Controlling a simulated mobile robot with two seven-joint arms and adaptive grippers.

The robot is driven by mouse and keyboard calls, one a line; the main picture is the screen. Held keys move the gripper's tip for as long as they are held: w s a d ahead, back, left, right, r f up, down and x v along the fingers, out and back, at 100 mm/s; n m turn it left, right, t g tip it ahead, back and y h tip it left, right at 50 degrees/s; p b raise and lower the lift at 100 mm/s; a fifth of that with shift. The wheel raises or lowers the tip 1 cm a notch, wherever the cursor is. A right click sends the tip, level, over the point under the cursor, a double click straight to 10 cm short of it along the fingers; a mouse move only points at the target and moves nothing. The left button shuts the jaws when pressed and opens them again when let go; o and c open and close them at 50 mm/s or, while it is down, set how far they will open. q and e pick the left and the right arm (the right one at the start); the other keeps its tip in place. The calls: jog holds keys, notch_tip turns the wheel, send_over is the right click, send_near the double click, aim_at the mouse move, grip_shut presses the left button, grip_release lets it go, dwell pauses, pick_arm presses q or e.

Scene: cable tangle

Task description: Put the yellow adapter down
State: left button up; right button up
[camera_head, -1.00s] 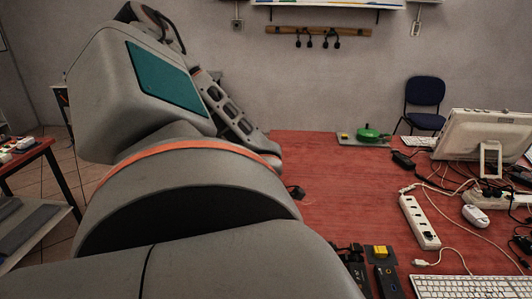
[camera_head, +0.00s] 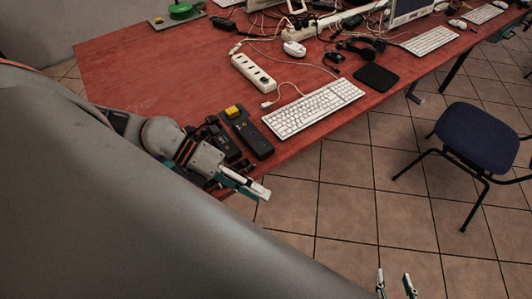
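The yellow adapter (camera_head: 233,112) sits at the far end of a dark strip (camera_head: 252,138) near the table's front edge, apart from both grippers. My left gripper (camera_head: 256,189) is by the table's front edge, nearer than the dark strip. It is seen from the side, its fingers overlap, and I cannot tell whether they are apart. No yellow thing shows in it. My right gripper (camera_head: 395,284) shows only its two fingertips at the bottom edge, over the floor. They stand apart with nothing between them.
Another dark device (camera_head: 222,140) lies left of the dark strip. A white power strip (camera_head: 253,73), a white keyboard (camera_head: 313,107) and a mouse (camera_head: 294,48) lie beyond. Cables tangle at the back. The red table (camera_head: 150,75) is clear at left. A blue chair (camera_head: 482,135) stands right.

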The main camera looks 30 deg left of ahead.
pick_arm(q)
jog(key=w+d+n+t, duration=0.7)
jog(key=w+n+t, duration=0.25)
jog(key=n, duration=0.45)
jog(key=s+a+f+n+y, duration=0.1)
jog(key=a+f+n+y, duration=0.1)
jog(key=f+n, duration=0.3)
jog(key=s+a+f+n+g+y, duration=0.1)
jog(key=s+a+f+n+y, duration=0.1)
jog(key=f+n, duration=0.4)
jog(key=s+a+f+n+y, duration=0.2)
jog(key=f+n+y, duration=0.2)
jog(key=f, duration=0.3)
jog(key=shift+f+n+g, duration=0.15)
jog(key=shift+n+g, duration=0.2)
jog(key=shift+n, duration=0.55)
jog(key=shift+s+y, duration=0.1)
jog(key=shift+y, duration=0.2)
jog(key=shift+c, duration=0.5)
